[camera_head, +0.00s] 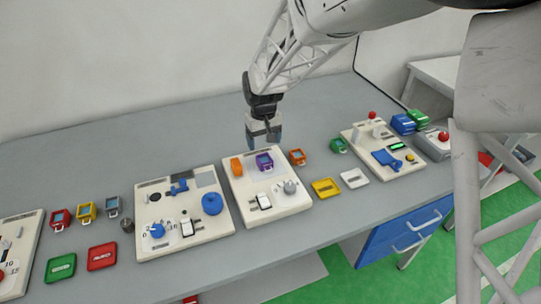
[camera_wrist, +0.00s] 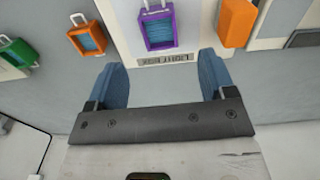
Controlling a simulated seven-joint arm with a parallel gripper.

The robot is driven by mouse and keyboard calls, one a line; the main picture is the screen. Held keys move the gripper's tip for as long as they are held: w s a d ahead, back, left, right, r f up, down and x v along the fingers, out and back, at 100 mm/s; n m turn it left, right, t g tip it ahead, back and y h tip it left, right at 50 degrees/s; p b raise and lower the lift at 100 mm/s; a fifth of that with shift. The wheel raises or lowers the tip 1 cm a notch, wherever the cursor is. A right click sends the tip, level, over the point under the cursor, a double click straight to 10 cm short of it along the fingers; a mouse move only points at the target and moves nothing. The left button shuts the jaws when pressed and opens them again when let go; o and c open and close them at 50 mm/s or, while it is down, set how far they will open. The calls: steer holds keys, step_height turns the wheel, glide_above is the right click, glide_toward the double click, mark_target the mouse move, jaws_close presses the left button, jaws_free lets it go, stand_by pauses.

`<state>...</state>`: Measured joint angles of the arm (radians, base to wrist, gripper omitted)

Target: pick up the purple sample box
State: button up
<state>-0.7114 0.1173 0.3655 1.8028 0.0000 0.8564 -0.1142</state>
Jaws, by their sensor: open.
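The purple sample box (camera_head: 264,162) is a small purple frame with a blue face and a pale handle loop. It sits on a white panel (camera_head: 277,213), near the panel's back edge. In the wrist view the purple sample box (camera_wrist: 159,31) is at the top centre, beyond my fingertips. My gripper (camera_head: 263,140) hangs above the table just behind the panel. In the wrist view its blue fingers (camera_wrist: 162,65) are apart, with nothing between them, and the box lies ahead of the gap.
An orange block (camera_head: 236,167) stands left of the purple box on the panel; an orange box (camera_head: 297,157) is to its right. A green box (camera_head: 338,145) is further right. A yellow tray (camera_head: 326,188) and a white tray (camera_head: 354,179) lie nearby. The table behind the panel is clear.

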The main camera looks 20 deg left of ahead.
mark_target(264, 158)
steer(key=shift+f, duration=0.1)
steer(key=shift+f, duration=1.2)
steer(key=shift+f, duration=0.1)
steer(key=shift+f, duration=2.5)
steer(key=shift+c, duration=0.4)
steer(key=c, duration=1)
steer(key=shift+r, duration=0.1)
